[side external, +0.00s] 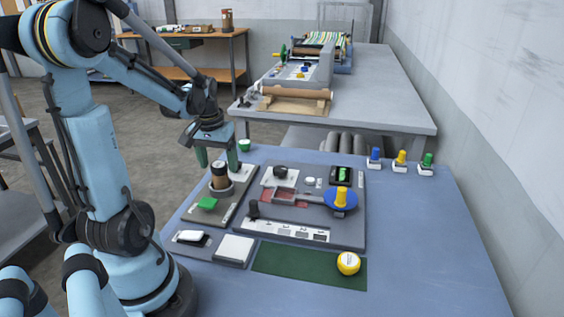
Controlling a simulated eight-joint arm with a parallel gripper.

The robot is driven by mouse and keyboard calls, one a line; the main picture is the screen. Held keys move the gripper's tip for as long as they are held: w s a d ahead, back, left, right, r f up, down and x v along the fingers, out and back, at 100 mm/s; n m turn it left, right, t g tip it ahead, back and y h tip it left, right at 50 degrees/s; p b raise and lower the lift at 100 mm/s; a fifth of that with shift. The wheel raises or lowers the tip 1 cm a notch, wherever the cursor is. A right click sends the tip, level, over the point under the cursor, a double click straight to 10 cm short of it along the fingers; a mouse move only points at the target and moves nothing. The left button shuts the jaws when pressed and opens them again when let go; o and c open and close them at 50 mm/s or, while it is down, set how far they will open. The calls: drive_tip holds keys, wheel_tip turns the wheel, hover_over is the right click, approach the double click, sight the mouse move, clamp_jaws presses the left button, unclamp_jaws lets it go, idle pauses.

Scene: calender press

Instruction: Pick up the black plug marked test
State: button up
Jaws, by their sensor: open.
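I cannot read a "test" mark on anything at this size, so I cannot tell which dark piece is the plug. One candidate is a small black upright piece (253,208) at the left end of a labelled white strip on the grey panel. Another is a black round piece (280,171) on a white plate at the panel's back. A brown cylinder with a dark top (219,178) stands in a white ring on the left panel. My gripper (216,159) points down with its green fingers apart, above and around the back of this cylinder as seen here, apparently empty.
The blue table (420,260) is clear at the right. A yellow knob (341,196) stands on a blue disc. A yellow round piece (348,263) sits at the green mat (290,262). Blue, yellow and green pieces (401,160) line the back right.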

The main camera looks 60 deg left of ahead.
drive_tip(key=c, duration=1.1)
drive_tip(key=shift+r, duration=0.2)
